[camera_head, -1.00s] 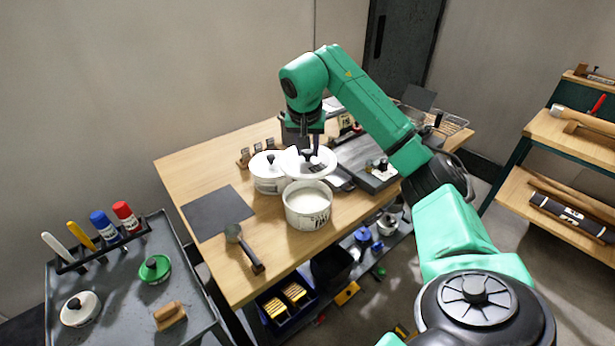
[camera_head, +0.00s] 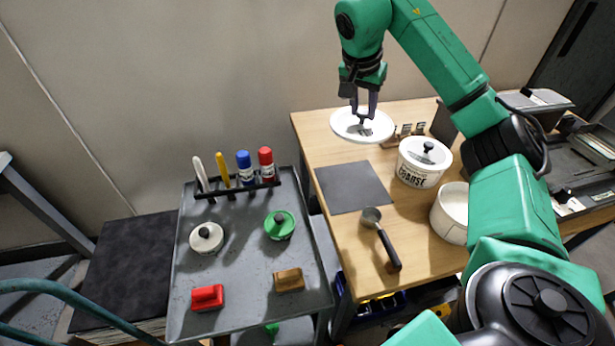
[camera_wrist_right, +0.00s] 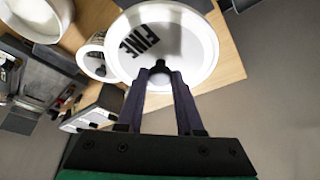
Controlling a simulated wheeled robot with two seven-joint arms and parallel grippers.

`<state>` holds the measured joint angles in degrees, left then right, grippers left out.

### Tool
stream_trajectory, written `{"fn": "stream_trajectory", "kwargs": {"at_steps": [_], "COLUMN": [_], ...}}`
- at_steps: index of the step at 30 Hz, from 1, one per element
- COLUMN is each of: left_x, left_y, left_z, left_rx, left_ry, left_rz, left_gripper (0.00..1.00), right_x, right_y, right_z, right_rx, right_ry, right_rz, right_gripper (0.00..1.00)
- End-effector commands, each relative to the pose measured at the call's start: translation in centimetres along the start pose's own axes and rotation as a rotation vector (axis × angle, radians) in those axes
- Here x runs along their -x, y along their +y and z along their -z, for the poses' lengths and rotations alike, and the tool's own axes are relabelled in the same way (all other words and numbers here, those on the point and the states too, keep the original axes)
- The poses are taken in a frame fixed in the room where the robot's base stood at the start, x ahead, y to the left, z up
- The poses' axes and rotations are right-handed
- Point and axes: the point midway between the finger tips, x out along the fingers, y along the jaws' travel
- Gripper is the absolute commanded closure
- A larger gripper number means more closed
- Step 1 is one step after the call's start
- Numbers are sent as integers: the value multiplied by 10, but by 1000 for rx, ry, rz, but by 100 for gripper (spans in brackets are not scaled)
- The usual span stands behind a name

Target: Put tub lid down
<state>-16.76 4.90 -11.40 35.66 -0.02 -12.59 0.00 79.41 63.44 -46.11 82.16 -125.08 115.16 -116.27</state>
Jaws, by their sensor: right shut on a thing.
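My right gripper (camera_head: 364,122) is shut on the knob of a round white tub lid (camera_head: 347,124) and holds it over the back left part of the wooden table. In the right wrist view the lid (camera_wrist_right: 195,55) is just beyond the fingertips (camera_wrist_right: 160,68) and bears the dark word "FINE". An open white tub (camera_head: 450,214) stands at the table's front, partly hidden by my right arm. A dark square mat (camera_head: 352,187) lies bare on the table, nearer than the lid. My left gripper is out of view.
A lidded white tub (camera_head: 418,176) marked "COARSE" stands right of the mat. A scoop (camera_head: 388,245) lies in front of the mat. Small cards (camera_head: 408,130) stand behind the tub. A grey cart (camera_head: 240,290) on the left carries markers, round pots and blocks.

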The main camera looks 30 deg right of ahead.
Motion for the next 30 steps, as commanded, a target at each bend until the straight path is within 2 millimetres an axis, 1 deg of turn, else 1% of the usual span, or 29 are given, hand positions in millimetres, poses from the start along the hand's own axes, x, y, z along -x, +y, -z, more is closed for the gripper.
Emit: {"fn": "stream_trajectory", "kwargs": {"at_steps": [2,4,5,9,11,12,16,20,24,27,30], "left_x": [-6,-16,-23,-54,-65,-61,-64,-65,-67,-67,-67], "left_y": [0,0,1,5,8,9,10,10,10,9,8], "left_z": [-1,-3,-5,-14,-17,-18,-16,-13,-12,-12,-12], "left_rx": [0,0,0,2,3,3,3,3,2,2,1], "left_ry": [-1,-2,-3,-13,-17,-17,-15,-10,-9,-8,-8], "left_rz": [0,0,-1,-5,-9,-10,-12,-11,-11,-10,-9], "left_gripper": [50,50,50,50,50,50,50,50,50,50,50], "right_x": [-7,-21,-30,-76,-95,-102,-135,-154,-178,-187,-187], "right_y": [2,2,2,2,2,3,3,2,2,2,2], "right_z": [-3,-9,-13,-32,-40,-42,-56,-64,-74,-78,-77], "right_rx": [-9,-10,-10,-8,-7,-8,-8,-9,-9,-10,-11], "right_ry": [0,-2,-2,-4,-4,-3,-2,-1,-2,-1,1], "right_rz": [-5,-7,-8,-8,-7,-11,-10,-7,-7,-5,-3], "right_gripper": [100,100,100,100,100,100,100,100,100,100,100]}}
